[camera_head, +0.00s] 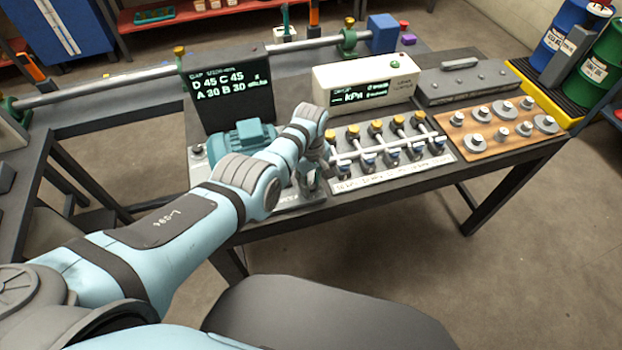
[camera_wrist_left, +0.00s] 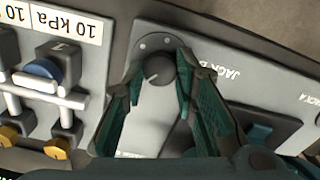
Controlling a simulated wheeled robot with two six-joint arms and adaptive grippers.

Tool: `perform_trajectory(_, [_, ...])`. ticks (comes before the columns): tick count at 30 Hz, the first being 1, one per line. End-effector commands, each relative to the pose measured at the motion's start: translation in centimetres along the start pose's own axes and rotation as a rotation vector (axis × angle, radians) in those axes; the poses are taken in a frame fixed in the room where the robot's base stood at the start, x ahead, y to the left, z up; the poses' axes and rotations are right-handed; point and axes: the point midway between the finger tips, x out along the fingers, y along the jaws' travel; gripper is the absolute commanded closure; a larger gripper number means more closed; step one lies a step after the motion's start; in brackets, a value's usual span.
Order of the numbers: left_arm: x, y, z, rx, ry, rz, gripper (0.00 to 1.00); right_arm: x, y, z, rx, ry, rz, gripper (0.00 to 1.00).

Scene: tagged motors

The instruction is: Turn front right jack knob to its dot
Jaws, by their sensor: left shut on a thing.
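A dark round jack knob (camera_wrist_left: 161,70) with a pale pointer mark sits at one end of the grey motor base plate (camera_wrist_left: 222,50), near the words "JACK B". Small dots show on the plate around the knob. My left gripper (camera_wrist_left: 166,66) is shut on this knob, one green-padded finger on each side. In the head view my left gripper (camera_head: 312,182) is at the front right corner of the base of the teal motor (camera_head: 243,138); there the wrist mostly hides the knob. My right gripper is in neither view.
A valve manifold (camera_head: 383,148) with yellow and blue knobs stands just right of the left gripper. A readout box (camera_head: 366,84) and a dark display (camera_head: 228,92) stand behind. A wooden board (camera_head: 490,133) with metal weights lies farther right.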

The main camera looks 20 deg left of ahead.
Motion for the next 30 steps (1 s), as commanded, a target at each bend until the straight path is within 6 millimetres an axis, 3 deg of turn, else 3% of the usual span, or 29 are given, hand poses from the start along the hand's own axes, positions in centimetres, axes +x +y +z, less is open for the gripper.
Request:
perform_trajectory(18, [-0.08,-0.07,-0.03,-0.536,0.001,0.002,1.00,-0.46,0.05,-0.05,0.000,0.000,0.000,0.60])
perform_trajectory(30, [-0.08,-0.08,-0.02,-0.694,0.001,0.002,1.00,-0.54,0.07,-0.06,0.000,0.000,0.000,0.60])
